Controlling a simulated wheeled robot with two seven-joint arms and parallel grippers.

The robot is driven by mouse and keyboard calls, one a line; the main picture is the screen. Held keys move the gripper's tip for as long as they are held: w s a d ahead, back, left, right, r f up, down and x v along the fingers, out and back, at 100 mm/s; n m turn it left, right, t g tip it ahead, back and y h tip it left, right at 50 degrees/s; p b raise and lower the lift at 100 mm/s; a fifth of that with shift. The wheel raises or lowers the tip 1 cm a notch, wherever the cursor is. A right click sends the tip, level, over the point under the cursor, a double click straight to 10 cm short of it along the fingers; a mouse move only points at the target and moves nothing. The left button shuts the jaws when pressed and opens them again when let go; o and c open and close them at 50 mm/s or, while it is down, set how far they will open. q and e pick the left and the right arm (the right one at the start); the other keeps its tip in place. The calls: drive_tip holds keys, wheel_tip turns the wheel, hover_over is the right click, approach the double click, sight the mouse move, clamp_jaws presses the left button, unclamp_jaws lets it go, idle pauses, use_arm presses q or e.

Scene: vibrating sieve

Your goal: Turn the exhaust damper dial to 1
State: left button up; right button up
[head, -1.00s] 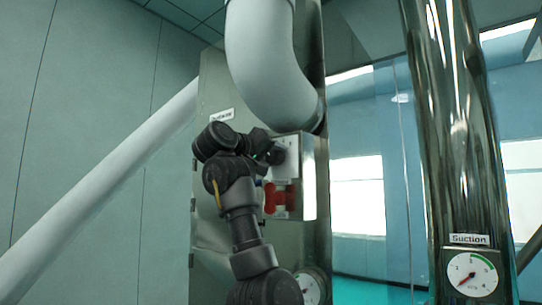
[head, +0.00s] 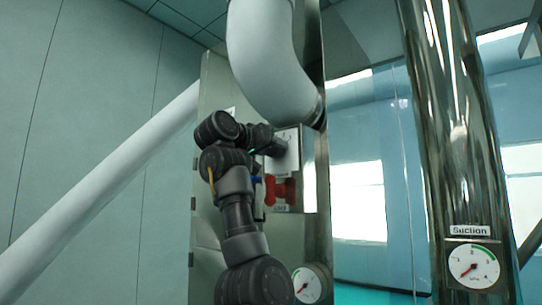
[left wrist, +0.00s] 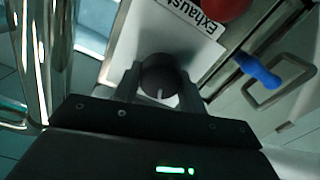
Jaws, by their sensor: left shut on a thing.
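The exhaust damper dial (left wrist: 160,74) is a dark round knob with a pale pointer mark, on a white plate (left wrist: 165,32) with an "Exhaust" label (left wrist: 192,16) in the left wrist view. My left gripper (left wrist: 160,88) has one finger on each side of the knob and is shut on it. In the head view my left gripper (head: 272,141) reaches the white plate (head: 290,152) on the steel cabinet and hides the dial. The number the pointer faces cannot be read. My right gripper is not in view.
A red handle (head: 281,190) sits just below the plate, with a blue handle (left wrist: 257,70) close by. A round gauge (head: 307,285) is lower on the cabinet. A thick white duct (head: 268,65) hangs above. A Suction gauge (head: 474,266) is on the steel pipe at right.

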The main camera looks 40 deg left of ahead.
use_arm(q)
drive_tip(key=shift+m+b, duration=0.35)
drive_tip(key=shift+m, duration=0.25)
drive_tip(key=o, duration=1)
drive_tip(key=shift+w, duration=0.1)
